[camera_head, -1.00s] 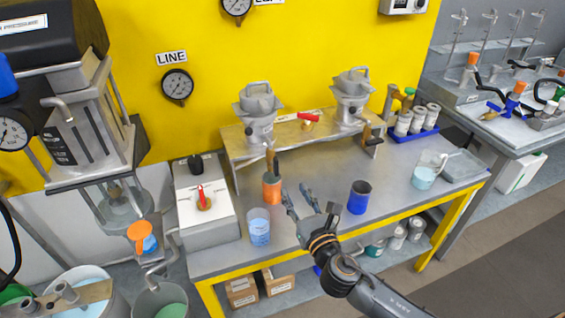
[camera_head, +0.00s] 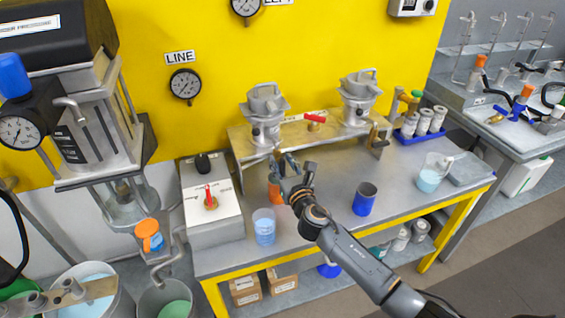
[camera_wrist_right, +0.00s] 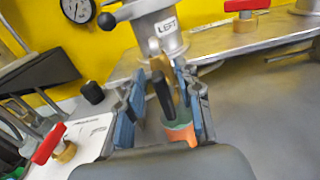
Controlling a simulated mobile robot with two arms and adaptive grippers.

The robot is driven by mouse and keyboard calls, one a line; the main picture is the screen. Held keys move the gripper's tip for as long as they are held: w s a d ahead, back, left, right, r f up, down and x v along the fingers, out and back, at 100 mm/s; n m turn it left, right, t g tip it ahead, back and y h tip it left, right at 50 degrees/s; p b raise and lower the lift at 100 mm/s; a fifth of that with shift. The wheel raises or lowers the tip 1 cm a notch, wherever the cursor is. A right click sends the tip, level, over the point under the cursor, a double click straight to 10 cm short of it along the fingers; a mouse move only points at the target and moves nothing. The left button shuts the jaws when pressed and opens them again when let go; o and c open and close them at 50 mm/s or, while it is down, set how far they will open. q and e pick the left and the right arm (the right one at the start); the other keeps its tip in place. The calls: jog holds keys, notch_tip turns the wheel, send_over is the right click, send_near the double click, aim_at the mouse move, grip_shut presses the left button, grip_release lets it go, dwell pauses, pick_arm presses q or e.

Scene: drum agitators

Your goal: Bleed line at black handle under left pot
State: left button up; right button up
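The left pot (camera_head: 265,112) is a grey metal vessel on the raised shelf; its LEFT label shows in the wrist view (camera_wrist_right: 163,28). Below it a black handle (camera_wrist_right: 163,94) hangs from a brass fitting, above an orange cup with a green top (camera_wrist_right: 180,130). In the head view my gripper covers most of the handle, and part of the orange cup (camera_head: 274,193) shows. My right gripper (camera_head: 284,160) is open at the handle. In the wrist view its blue-padded fingers (camera_wrist_right: 160,82) stand on either side of the handle, with gaps. My left gripper is not in view.
A clear beaker of blue liquid (camera_head: 264,228) and a blue can (camera_head: 364,198) stand near my right arm. A box with a red lever (camera_head: 211,198) is at left. The right pot (camera_head: 358,98) and a red valve lever (camera_head: 315,118) are on the shelf.

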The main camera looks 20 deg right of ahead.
grip_shut()
jog(key=shift+m, duration=0.3)
jog(key=m+b, duration=0.1)
jog(key=m, duration=0.4)
jog(key=d+f+m+b, duration=0.1)
jog(key=m, duration=0.5)
jog(key=d+f+m+b, duration=0.1)
jog(key=m, duration=0.5)
dwell(0.3)
jog(key=shift+m, duration=0.3)
dwell(0.3)
